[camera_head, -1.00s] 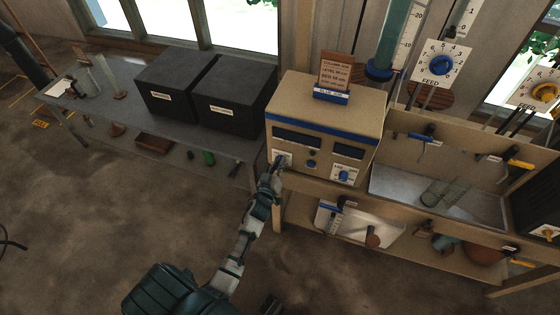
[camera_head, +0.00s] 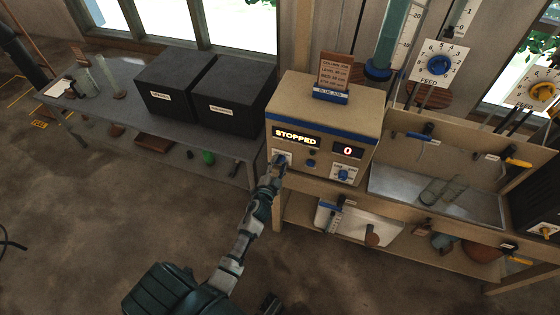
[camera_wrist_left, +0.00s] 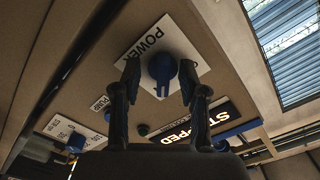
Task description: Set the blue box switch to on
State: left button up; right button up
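The box with blue trim (camera_head: 325,122) stands on the bench, and its display (camera_head: 297,137) reads STOPPED with a red 0 beside it. Its blue power switch (camera_wrist_left: 162,68) sits on a white plate marked POWER (camera_wrist_left: 150,38) in the left wrist view. My left gripper (camera_head: 278,162) is at the front left of the box, hiding most of the switch in the head view. In the left wrist view my left gripper (camera_wrist_left: 160,78) has its two fingers apart, one on each side of the switch. I cannot tell whether they touch it. My right gripper is not in view.
A blue knob (camera_head: 343,175) is at the box's lower right. Two black boxes (camera_head: 235,92) stand on the grey table to the left. A metal tray (camera_head: 400,192) with glass cylinders lies to the right. Open floor (camera_head: 120,215) lies at the front left.

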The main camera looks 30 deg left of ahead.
pick_arm(q)
jog(key=p+v, duration=0.1)
jog(key=v, duration=0.6)
jog(key=shift+r, duration=0.2)
